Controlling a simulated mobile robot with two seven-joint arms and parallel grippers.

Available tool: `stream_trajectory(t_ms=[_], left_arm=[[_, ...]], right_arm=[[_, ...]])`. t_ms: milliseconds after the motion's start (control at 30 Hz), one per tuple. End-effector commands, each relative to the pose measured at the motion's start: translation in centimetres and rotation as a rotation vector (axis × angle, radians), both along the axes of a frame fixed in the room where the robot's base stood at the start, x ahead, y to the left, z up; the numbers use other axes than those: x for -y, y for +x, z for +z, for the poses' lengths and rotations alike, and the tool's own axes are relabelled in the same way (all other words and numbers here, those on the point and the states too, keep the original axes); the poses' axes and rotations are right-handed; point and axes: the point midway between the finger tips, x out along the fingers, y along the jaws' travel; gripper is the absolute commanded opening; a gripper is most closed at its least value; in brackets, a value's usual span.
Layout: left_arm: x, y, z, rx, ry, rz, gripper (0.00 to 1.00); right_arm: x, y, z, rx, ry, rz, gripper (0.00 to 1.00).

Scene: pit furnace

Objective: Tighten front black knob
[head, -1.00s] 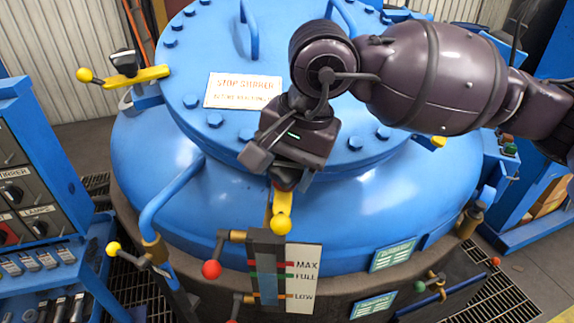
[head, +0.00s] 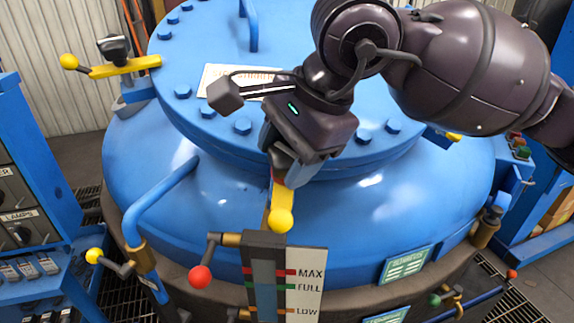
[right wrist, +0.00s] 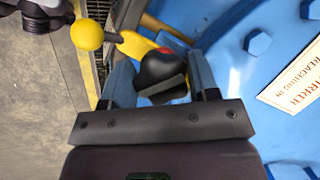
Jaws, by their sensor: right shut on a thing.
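The front black knob (right wrist: 160,72) has a red mark on top and sits on a yellow clamp lever (right wrist: 138,46) with a yellow ball end (right wrist: 87,35). In the head view the lever (head: 278,198) and its ball (head: 281,220) point toward me at the front of the blue lid (head: 330,150). My right gripper (head: 287,168) comes down over the knob and hides it there. In the right wrist view its two fingers (right wrist: 160,85) stand on either side of the knob, shut on it. My left gripper is not in view.
A similar black knob (head: 113,46) on a yellow lever stands at the lid's left. Below the front lever are a level gauge (head: 264,275) and a red-ball handle (head: 201,276). A blue bent pipe (head: 160,203) rises at left. A blue control panel (head: 30,200) stands far left.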

Motion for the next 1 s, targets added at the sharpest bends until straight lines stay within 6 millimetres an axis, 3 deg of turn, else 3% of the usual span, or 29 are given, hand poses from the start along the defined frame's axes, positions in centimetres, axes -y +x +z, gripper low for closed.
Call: stream_trajectory(t_ms=[133, 400, 1000], left_arm=[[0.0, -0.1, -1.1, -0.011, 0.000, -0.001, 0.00], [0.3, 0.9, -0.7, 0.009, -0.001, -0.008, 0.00], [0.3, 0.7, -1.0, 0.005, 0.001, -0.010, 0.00]], right_arm=[[0.0, 0.1, -0.2, -0.015, 0.053, -0.128, 0.31], [0.0, 0.2, 0.0, -0.040, 0.149, -0.364, 0.31], [0.0, 0.3, 0.3, -0.093, 0.332, -0.814, 0.31]])
